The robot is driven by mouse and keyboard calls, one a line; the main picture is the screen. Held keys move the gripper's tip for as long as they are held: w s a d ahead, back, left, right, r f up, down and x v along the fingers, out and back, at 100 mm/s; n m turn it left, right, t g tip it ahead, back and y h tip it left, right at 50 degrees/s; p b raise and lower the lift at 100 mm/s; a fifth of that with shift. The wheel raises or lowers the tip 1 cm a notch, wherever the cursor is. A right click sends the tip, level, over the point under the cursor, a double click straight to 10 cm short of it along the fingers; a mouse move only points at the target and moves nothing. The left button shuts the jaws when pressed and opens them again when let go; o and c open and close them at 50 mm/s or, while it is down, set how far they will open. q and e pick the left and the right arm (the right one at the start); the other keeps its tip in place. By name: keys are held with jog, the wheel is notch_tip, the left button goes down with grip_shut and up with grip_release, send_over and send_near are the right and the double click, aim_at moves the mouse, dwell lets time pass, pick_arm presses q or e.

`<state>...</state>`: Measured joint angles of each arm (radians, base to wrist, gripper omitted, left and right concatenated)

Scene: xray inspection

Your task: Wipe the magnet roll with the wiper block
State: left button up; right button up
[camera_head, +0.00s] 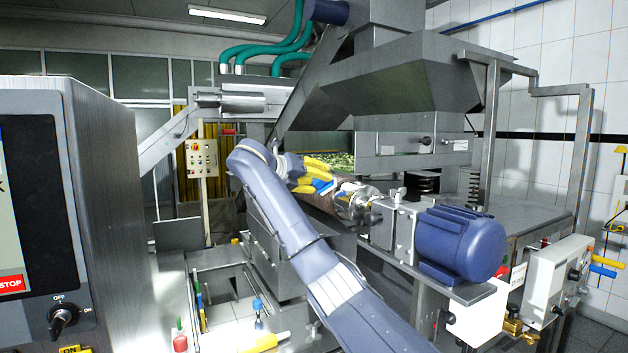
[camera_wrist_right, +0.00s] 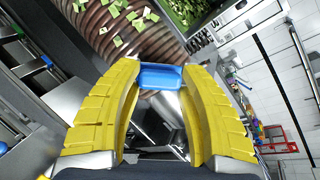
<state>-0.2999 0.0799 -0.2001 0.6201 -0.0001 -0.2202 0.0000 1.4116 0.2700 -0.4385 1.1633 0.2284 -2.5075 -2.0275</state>
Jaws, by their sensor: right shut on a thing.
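The magnet roll (camera_wrist_right: 112,35) is a brown ribbed cylinder at the top of the right wrist view, with green flakes on it. In the head view the magnet roll (camera_head: 322,203) lies mostly behind my right gripper, its steel end toward the motor. My right gripper (camera_head: 328,178) has yellow fingers and is shut on the blue wiper block (camera_head: 321,186). The wiper block (camera_wrist_right: 161,77) shows between the fingertips in the wrist view. It is right at the roll; I cannot tell whether it touches. My left gripper is not in view.
A blue motor (camera_head: 460,243) stands right of the roll. A steel hopper (camera_head: 410,85) hangs above, with green pieces (camera_head: 335,160) on the bed behind the roll. A steel cabinet (camera_head: 105,200) fills the left. A yellow-handled item (camera_head: 263,343) lies at the bottom.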

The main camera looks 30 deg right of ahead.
jog(key=shift+s+a, duration=0.15)
jog(key=shift+s, duration=1.95)
jog(key=a+r, duration=0.3)
jog(key=a, duration=0.2)
jog(key=shift+w+r, duration=0.25)
jog(key=shift+a+r, duration=0.1)
jog(key=shift+w+a+r, duration=0.15)
jog(key=shift+a+r, duration=0.6)
jog(key=shift+a, duration=0.35)
jog(key=w+d+f, duration=0.3)
jog(key=d+f, duration=0.1)
jog(key=d, duration=0.2)
dwell(0.4)
